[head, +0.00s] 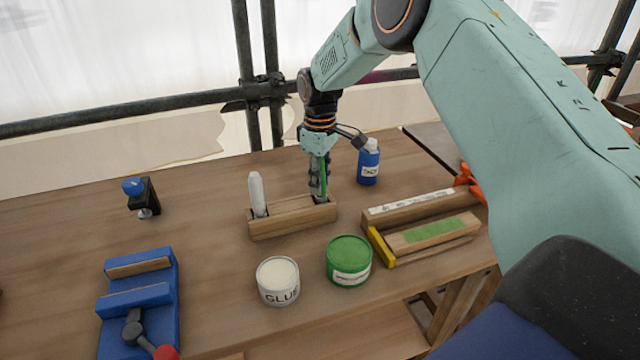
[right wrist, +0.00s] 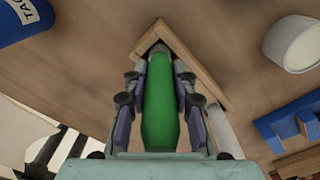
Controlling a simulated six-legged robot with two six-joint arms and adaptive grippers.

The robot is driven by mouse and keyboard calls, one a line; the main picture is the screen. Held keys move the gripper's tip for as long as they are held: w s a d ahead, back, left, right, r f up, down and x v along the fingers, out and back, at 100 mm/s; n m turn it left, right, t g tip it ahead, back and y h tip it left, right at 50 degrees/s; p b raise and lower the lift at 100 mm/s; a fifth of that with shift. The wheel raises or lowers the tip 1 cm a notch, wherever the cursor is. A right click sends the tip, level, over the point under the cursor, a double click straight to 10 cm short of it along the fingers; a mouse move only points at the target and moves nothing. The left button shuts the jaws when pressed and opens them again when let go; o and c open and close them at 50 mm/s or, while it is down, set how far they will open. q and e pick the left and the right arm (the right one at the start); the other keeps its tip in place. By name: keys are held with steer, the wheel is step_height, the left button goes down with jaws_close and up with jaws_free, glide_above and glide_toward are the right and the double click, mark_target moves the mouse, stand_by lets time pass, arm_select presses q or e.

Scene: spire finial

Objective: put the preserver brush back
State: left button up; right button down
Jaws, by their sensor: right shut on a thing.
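The preserver brush has a green handle (head: 324,178); it also shows in the right wrist view (right wrist: 160,105). My right gripper (head: 318,186) points down and is shut on this handle, with a finger on either side in the right wrist view (right wrist: 160,112). The brush is upright over the right end of a wooden holder (head: 290,222), which also shows in the right wrist view (right wrist: 187,55). Its lower end appears to be at or in the holder's right opening; how deep I cannot tell. My left gripper is not in view.
A white-handled tool (head: 257,192) stands in the holder's left end. Nearby are a blue bottle (head: 369,165), a green tin (head: 349,262), a glue tin (head: 278,282) and wooden pieces (head: 425,208). A blue vise (head: 140,305) and a small clamp (head: 140,193) stand left.

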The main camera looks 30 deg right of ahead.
steer(key=shift+d+f, duration=0.2)
steer(key=shift+f, duration=0.7)
steer(key=shift+s+a+r, duration=0.1)
steer(key=shift+a+r, duration=0.05)
steer(key=shift+r, duration=0.1)
steer(key=c, duration=1.4)
jaws_free()
steer(key=shift+s+r, duration=0.15)
steer(key=shift+s, duration=0.05)
steer(key=o, duration=0.3)
steer(key=shift+w, duration=0.25)
steer(key=shift+a+r, duration=0.1)
steer(key=shift+r, duration=0.05)
step_height(320, 180, up, 12)
steer(key=shift+f+p, duration=0.2)
steer(key=shift+p, duration=0.3)
